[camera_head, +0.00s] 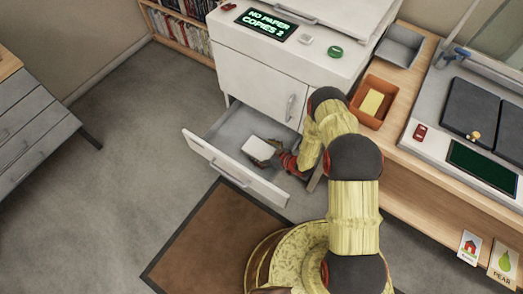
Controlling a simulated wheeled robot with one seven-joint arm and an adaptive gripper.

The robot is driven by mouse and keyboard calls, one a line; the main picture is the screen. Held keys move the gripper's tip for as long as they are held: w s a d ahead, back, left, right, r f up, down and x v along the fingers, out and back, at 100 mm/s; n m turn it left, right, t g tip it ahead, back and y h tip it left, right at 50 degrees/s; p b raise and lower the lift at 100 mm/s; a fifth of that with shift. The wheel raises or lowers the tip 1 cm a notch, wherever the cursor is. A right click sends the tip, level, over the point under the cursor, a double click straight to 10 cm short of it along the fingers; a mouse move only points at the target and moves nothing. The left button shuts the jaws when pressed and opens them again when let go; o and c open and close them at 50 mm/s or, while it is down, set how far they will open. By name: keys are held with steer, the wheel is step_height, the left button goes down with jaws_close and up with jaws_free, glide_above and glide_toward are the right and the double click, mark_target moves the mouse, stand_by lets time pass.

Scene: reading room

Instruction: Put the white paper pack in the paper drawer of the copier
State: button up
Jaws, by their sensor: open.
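The white paper pack (257,147) is inside the pulled-out paper drawer (224,168) of the white copier (262,85), toward the drawer's right part. My gripper (266,158) reaches into the drawer from the right and is open, with its dark fingers right at the pack's near right edge. I cannot tell whether the fingers touch the pack or whether it lies flat on the drawer floor. The copier display (266,23) reads "NO PAPER COPIES 2".
An orange tray (361,114) with a yellow pack (372,103) and an empty grey tray (400,45) stand on the wooden counter (408,78). A green button (335,52) is on the copier top. A grey cabinet (30,125) stands left. The floor between is clear, with a brown mat (205,240).

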steer(key=shift+r, duration=0.1)
steer(key=shift+s+d+r, duration=0.15)
steer(key=shift+s+d, duration=0.05)
steer(key=shift+d, duration=0.05)
steer(key=p+v, duration=0.4)
steer(key=v, duration=0.6)
steer(key=shift+s+r, duration=0.1)
steer(key=shift+s+d+r, duration=0.15)
steer(key=shift+s+d, duration=0.25)
